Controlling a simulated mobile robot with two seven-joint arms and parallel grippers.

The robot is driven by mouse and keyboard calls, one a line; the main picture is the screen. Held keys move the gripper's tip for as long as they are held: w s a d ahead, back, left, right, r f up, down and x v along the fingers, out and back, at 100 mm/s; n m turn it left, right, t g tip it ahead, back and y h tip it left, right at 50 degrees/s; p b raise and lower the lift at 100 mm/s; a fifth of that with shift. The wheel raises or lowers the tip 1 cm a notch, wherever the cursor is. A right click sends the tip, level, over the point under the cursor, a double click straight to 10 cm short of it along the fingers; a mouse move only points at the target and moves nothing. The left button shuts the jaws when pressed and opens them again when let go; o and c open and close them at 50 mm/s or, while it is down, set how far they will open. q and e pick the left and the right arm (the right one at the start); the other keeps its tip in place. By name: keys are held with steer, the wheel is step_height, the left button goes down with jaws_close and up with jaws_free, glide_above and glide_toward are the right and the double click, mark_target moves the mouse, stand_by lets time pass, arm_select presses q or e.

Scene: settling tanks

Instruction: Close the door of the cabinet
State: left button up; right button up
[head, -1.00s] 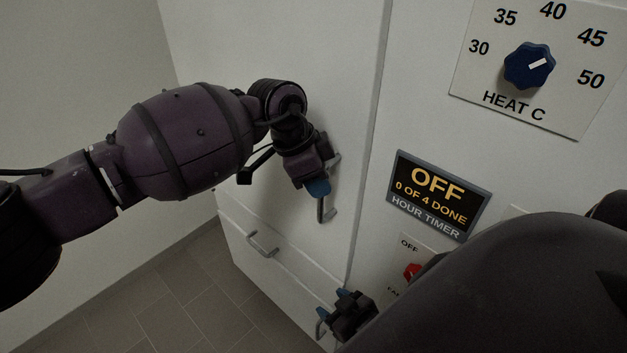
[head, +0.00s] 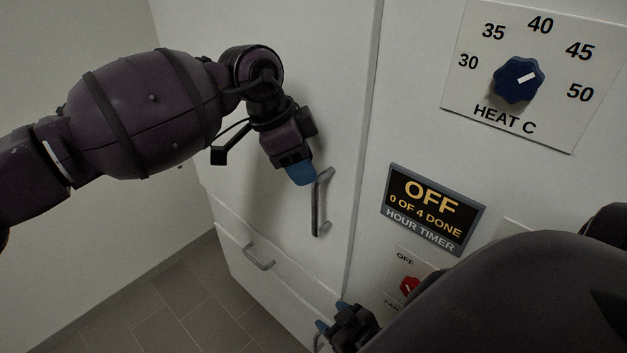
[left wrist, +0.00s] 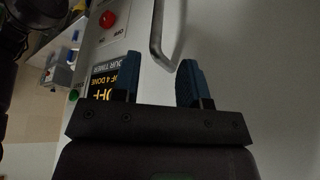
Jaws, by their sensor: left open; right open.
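The white cabinet door (head: 290,60) fills the middle of the head view. Its right edge lies along the seam beside the control panel and looks flush or nearly so. A grey vertical bar handle (head: 317,205) sits near that edge. My left gripper (head: 300,175) is open, in front of the door, just up and left of the handle, and does not hold it. In the left wrist view the handle (left wrist: 157,38) passes beyond the two open blue fingers (left wrist: 160,82). My right gripper (head: 331,317) is open, low by the cabinet front, partly hidden by my right arm.
A drawer with a grey handle (head: 258,256) lies below the door. Right of the seam are the OFF timer display (head: 434,208), a blue heat knob (head: 519,79) and a red switch (head: 409,286). Tiled floor (head: 185,300) is free at lower left.

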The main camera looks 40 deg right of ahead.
arm_select(q)
steer(key=shift+v, duration=1.95)
